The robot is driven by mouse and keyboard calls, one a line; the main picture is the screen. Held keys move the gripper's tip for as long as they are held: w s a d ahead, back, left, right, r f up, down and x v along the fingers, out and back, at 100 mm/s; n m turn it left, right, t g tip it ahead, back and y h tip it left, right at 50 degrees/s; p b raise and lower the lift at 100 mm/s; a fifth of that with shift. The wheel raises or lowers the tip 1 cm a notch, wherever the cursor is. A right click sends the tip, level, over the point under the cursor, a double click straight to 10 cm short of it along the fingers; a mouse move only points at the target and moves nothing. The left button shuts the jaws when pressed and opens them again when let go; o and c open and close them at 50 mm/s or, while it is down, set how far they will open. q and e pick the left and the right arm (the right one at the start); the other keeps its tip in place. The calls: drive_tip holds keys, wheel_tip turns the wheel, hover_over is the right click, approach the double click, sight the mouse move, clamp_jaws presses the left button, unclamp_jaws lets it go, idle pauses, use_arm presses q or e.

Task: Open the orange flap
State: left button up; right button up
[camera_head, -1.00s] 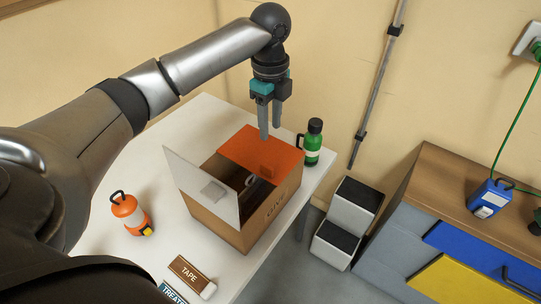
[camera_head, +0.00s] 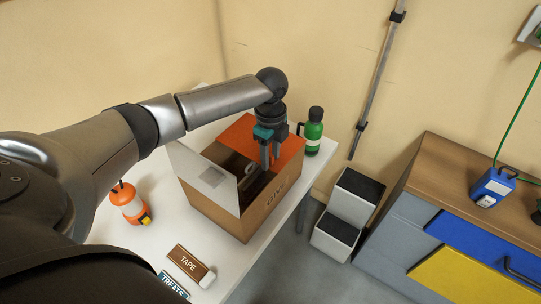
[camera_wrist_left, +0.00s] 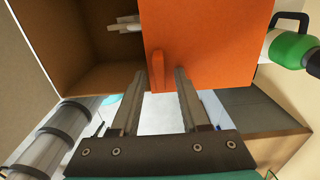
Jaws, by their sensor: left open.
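The orange flap (camera_head: 238,131) covers part of the top of a brown cardboard box (camera_head: 215,215) on the white table. It also fills the upper middle of the left wrist view (camera_wrist_left: 215,40). A small orange handle (camera_wrist_left: 157,65) sticks out from the flap. My left gripper (camera_head: 270,166) is open above the box and hides part of the flap. In the left wrist view its fingertips (camera_wrist_left: 162,73) appear on either side of the handle; I cannot tell whether they touch it. The box's white flap (camera_head: 205,170) stands raised. My right gripper is not in view.
A green bottle (camera_head: 314,130) stands close behind the box's right corner. An orange lantern-like object (camera_head: 130,203) and a TAPE block (camera_head: 190,265) are on the table. A step stool (camera_head: 345,220) and a cabinet (camera_head: 430,190) stand to the right.

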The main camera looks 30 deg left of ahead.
use_arm(q)
clamp_jaws()
idle(0.3)
idle(1.1)
